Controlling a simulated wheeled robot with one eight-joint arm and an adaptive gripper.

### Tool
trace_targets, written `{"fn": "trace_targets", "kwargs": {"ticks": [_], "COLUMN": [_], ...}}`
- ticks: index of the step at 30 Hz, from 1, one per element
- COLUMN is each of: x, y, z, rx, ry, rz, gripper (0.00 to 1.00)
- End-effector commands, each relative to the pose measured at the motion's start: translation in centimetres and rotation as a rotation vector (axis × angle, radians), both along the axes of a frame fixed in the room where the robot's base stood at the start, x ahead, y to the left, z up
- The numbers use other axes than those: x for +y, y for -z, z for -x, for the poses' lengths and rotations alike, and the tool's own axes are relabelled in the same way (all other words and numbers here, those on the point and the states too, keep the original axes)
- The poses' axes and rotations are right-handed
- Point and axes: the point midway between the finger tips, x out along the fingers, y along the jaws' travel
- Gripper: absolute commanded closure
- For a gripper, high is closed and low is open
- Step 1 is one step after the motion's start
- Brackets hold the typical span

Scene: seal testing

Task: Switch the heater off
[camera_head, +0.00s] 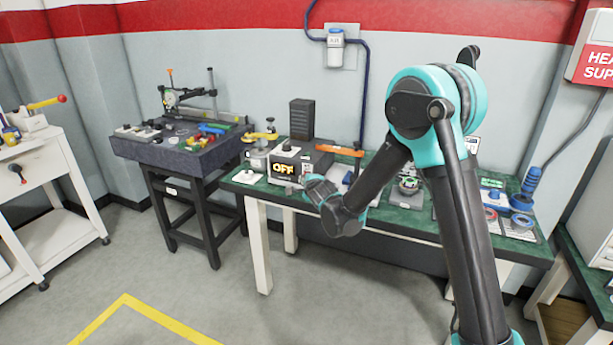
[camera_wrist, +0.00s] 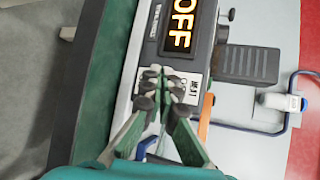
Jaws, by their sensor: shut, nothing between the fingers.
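A dark box with a lit display reading OFF (camera_head: 285,169) stands on the green-topped bench; I take it to be the heater. In the wrist view its orange OFF display (camera_wrist: 180,26) shows at the top, turned sideways, with a pale labelled panel (camera_wrist: 199,88) below it. My gripper (camera_wrist: 161,84) is shut and empty, its fingertips over or close to that panel beside the display. Whether they touch it I cannot tell. The fingers cover part of the panel, so any switch there is hidden. In the head view my arm's wrist hides the fingers.
An orange-handled tool (camera_head: 340,150) lies right of the box. A dark ribbed block (camera_head: 301,118) stands behind it. A blue tape roll (camera_head: 522,202) is at the bench's right end. A dark table (camera_head: 180,152) with instruments stands to the left. The floor in front is clear.

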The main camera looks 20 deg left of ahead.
Motion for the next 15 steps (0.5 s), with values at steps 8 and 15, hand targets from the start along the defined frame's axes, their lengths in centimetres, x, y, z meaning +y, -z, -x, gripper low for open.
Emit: {"fn": "trace_targets", "kwargs": {"ticks": [8,15], "x": [0.2,0.4], "y": [0.3,0.5], "z": [2.3,4.3], "rx": [0.0,0.0], "ry": [-0.001,-0.002], "rz": [0.001,0.0], "gripper": [1.0,1.0]}}
